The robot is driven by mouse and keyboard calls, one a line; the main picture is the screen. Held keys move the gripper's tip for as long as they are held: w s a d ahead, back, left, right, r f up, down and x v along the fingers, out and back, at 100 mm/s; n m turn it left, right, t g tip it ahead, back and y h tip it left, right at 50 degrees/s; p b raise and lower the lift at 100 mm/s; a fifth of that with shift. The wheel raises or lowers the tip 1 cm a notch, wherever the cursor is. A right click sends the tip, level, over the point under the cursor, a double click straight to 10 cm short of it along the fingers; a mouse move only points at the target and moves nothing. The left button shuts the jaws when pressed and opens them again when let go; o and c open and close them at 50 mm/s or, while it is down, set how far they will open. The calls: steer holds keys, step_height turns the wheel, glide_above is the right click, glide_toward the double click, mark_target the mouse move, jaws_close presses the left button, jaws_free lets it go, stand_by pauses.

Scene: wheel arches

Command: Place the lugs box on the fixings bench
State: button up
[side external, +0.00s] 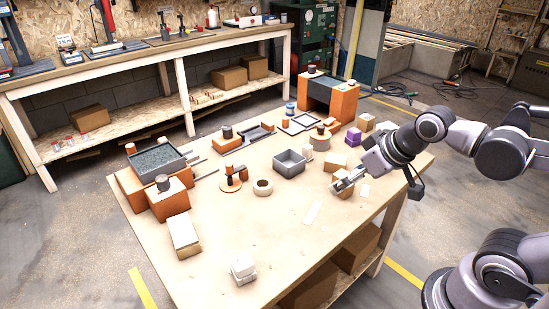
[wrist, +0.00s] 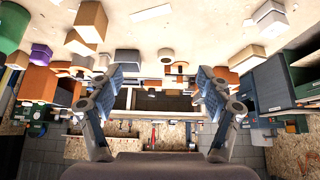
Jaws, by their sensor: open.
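My gripper (side external: 347,182) is over the right part of the table, close to a tan box (side external: 343,191); contact cannot be told. In the wrist view my gripper (wrist: 160,82) has its fingers wide apart with nothing held between them. No label reads clearly, so I cannot tell which box is the lugs box. Other tan boxes (side external: 366,122) stand behind the gripper, and a tan box (wrist: 90,21) shows at upper left in the wrist view. I cannot tell which structure is the fixings bench; orange blocks carry a dark grey tray (side external: 157,160) at left and a dark slab (side external: 322,91) at back.
A grey open bin (side external: 289,164) stands mid-table, beside a pale ring (side external: 263,188). A purple block (side external: 353,137) is behind the gripper. A white-topped box (side external: 183,234) and a white block (side external: 243,267) are nearer the front. The front middle of the tabletop (side external: 290,230) is mostly clear.

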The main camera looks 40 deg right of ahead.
steer(key=shift+o, duration=0.3)
steer(key=shift+s+a+f, duration=0.15)
steer(key=shift+s+f, duration=0.2)
steer(key=w+d+r+m+g, duration=0.2)
steer(key=w+d+r+m, duration=0.25)
steer(key=w+m, duration=0.3)
steer(key=m+g, duration=0.6)
steer(key=m, duration=1.7)
glide_above(336, 158)
steer(key=w, duration=0.1)
steer(key=shift+h, duration=0.3)
steer(key=f, duration=1.1)
steer(key=shift+w+a+f, duration=0.1)
steer(key=shift+a+f, duration=0.1)
steer(key=shift+a, duration=0.1)
steer(key=f, duration=0.3)
steer(key=s+f, duration=0.1)
steer(key=f, duration=0.6)
steer(key=shift+s+d+f, duration=0.15)
steer(key=shift+s+d, duration=0.1)
